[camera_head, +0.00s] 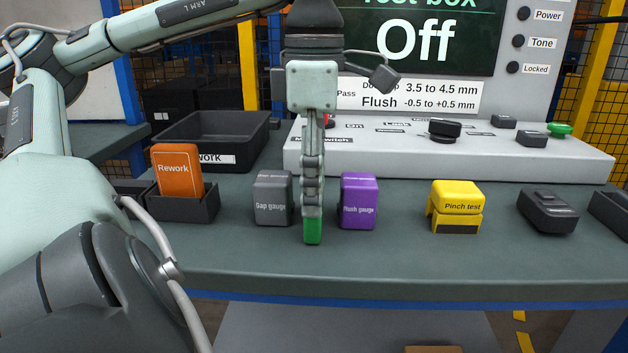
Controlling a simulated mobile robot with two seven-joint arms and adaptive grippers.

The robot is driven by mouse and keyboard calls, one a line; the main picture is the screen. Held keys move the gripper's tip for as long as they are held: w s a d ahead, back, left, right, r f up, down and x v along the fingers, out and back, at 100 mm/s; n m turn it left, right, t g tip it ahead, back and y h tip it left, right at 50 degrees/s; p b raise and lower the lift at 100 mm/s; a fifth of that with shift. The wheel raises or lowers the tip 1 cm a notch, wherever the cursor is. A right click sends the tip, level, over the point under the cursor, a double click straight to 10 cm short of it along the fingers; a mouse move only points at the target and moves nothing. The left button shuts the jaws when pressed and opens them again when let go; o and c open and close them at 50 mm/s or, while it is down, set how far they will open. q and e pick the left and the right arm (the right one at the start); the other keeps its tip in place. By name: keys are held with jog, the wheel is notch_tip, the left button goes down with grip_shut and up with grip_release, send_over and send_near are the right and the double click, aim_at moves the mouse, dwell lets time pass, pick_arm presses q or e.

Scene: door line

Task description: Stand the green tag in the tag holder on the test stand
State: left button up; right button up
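My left gripper (313,208) hangs pointing down at the middle of the bench, between the grey gap gauge and the purple flush gauge in the picture. It is seen edge-on, with its fingers closed together. A green piece (313,231), which looks like the green tag, sticks out below the fingertips, held upright. The fingers hide its upper part, and no lettering on it shows. I cannot tell whether its lower end touches the bench. I cannot pick out the tag holder on the test stand with certainty. My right gripper is not in view.
An orange Rework tag (177,170) stands in a dark holder (190,208) at left, before a black bin (215,130). Gap gauge (273,200), flush gauge (359,203) and yellow pinch tester (456,207) stand nearby. A grey switch panel (450,155) lies behind. The bench front is clear.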

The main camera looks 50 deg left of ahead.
pick_arm(q)
jog(key=o, duration=0.4)
jog(key=shift+r, duration=0.1)
